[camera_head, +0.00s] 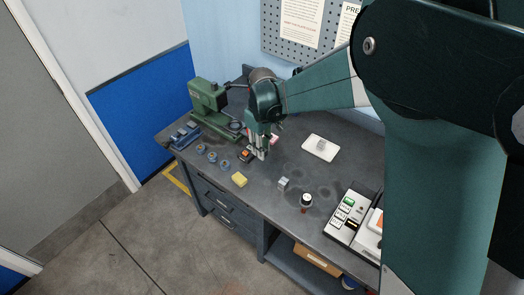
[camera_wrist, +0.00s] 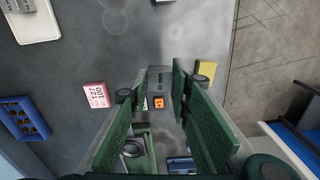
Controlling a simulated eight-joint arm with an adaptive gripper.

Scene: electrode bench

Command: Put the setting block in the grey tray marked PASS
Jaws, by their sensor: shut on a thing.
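My gripper (camera_head: 260,154) is low over the middle of the bench. In the wrist view its green-padded fingers (camera_wrist: 175,88) are shut on a small grey block (camera_wrist: 158,78) with dark lettering too small to read; I take it for the setting block. In the head view the fingers mostly hide it. I cannot read the word PASS on anything. A pale tray (camera_head: 309,150) with a grey block inside lies right of my gripper, and shows at top left in the wrist view (camera_wrist: 40,33). A light-grey unit (camera_head: 336,231) with small coloured labels stands at the bench's right end.
An orange-and-black item (camera_head: 246,155) lies close beside my fingers. A yellow block (camera_head: 239,179), a small metal block (camera_head: 284,183) and a white-topped jar (camera_head: 306,201) stand near the front. A green machine (camera_head: 208,97) and blue holder (camera_head: 185,136) are at left. A pink block (camera_wrist: 97,95) lies nearby.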

